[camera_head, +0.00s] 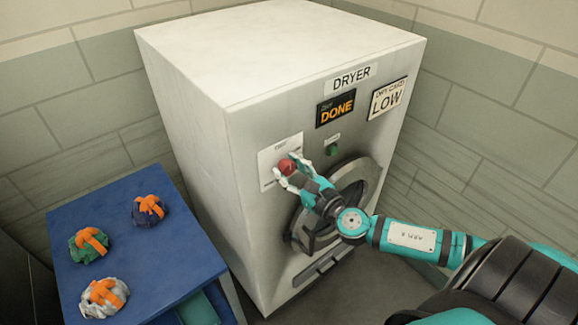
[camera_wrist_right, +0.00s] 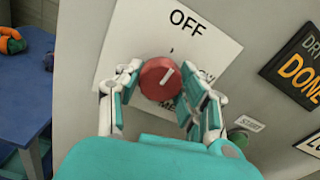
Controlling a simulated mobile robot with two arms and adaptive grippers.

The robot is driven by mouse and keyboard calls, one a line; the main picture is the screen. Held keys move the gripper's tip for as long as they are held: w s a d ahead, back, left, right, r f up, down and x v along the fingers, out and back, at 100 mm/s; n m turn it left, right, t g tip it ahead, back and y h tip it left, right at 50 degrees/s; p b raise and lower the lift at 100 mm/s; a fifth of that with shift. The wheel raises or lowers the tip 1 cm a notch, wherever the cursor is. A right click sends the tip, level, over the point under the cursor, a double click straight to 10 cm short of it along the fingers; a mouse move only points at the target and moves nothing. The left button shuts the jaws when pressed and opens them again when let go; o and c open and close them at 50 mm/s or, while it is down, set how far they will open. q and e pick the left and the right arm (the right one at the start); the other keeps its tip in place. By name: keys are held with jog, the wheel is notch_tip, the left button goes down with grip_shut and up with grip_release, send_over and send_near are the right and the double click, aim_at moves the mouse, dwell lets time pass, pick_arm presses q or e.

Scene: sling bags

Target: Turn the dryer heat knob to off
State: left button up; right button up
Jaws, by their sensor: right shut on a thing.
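The dryer (camera_head: 270,110) is a large pale cabinet with a round door (camera_head: 352,188). Its red heat knob (camera_head: 288,166) sits on a white label plate (camera_head: 268,160) on the front. In the right wrist view the knob (camera_wrist_right: 158,80) has a white pointer line slanting to the upper right. The word OFF is printed on the plate (camera_wrist_right: 222,42) above it; the lower lettering is partly hidden. My right gripper (camera_head: 290,172) has its fingers on both sides of the knob and is shut on it. My left gripper is out of view.
A blue table (camera_head: 150,250) at the left holds several bundles with orange straps, such as a purple one (camera_head: 147,210). A green button (camera_head: 332,150) is right of the knob. A DONE display (camera_head: 336,108) and a LOW sign (camera_head: 387,98) are above.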

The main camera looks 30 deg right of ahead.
jog(key=shift+f+n, duration=0.15)
jog(key=shift+n, duration=0.35)
jog(key=o, duration=1.2)
jog(key=shift+c, duration=0.2)
jog(key=s+d, duration=0.1)
jog(key=s, duration=1.1)
